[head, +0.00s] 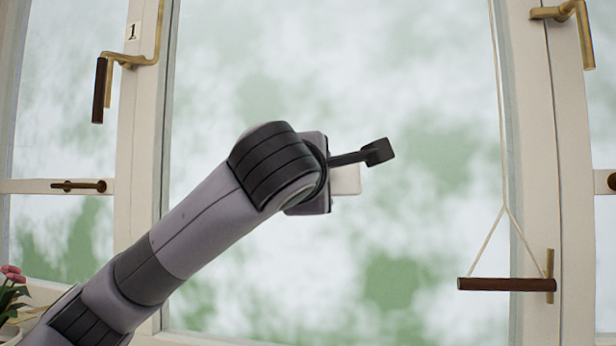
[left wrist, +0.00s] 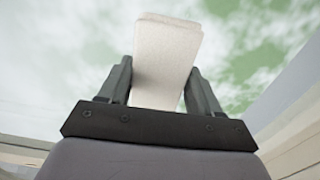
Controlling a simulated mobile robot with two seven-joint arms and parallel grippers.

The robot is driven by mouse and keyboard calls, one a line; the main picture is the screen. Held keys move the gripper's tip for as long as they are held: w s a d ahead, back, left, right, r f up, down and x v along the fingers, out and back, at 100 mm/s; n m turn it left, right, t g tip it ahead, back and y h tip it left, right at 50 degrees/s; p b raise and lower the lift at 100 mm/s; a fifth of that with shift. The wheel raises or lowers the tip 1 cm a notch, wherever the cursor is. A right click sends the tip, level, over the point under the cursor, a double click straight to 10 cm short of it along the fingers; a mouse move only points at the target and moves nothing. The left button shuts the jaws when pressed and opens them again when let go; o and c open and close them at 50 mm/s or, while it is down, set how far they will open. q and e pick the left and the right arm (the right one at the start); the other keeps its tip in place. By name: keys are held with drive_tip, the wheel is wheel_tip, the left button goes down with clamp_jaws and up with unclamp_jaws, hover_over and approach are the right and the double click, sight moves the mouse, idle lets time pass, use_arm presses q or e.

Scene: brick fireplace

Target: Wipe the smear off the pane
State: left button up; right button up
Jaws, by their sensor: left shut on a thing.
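The window pane (head: 420,210) fills the middle of the head view. Whitish cloudy areas and blurred green patches cover it; I cannot tell smear from the view behind the glass. My left gripper (left wrist: 160,68) is shut on a white block (left wrist: 166,50), its two dark fingers on either side. In the head view a small part of the white block (head: 346,180) shows beyond my wrist, in front of the pane's middle. I cannot tell whether the block touches the glass. My right gripper is not in view.
White window frame posts stand left (head: 145,150) and right (head: 565,170). A brass handle with a dark grip (head: 99,90) juts out at upper left. A dark wooden bar (head: 505,284) hangs on a cord at right. Pink flowers (head: 12,275) stand at lower left.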

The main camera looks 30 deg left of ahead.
use_arm(q)
drive_tip(key=shift+w+d+r, duration=0.1)
drive_tip(key=shift+w+d, duration=0.15)
drive_tip(key=shift+d, duration=0.4)
drive_tip(key=shift+w+d, duration=0.2)
drive_tip(key=shift+d, duration=0.45)
drive_tip(key=shift+w+d+p, duration=0.2)
drive_tip(key=shift+w+d, duration=0.1)
drive_tip(key=shift+d, duration=0.7)
drive_tip(key=shift+w+d+p, duration=0.2)
drive_tip(key=shift+w+d, duration=0.1)
drive_tip(key=shift+d, duration=0.65)
drive_tip(key=shift+s, duration=0.1)
drive_tip(key=shift+s+d+b, duration=0.1)
drive_tip(key=shift+s+b, duration=0.2)
drive_tip(key=shift+b, duration=0.1)
drive_tip(key=b, duration=0.2)
approach(369, 179)
drive_tip(key=shift+w+r, duration=0.1)
drive_tip(key=shift+w, duration=0.15)
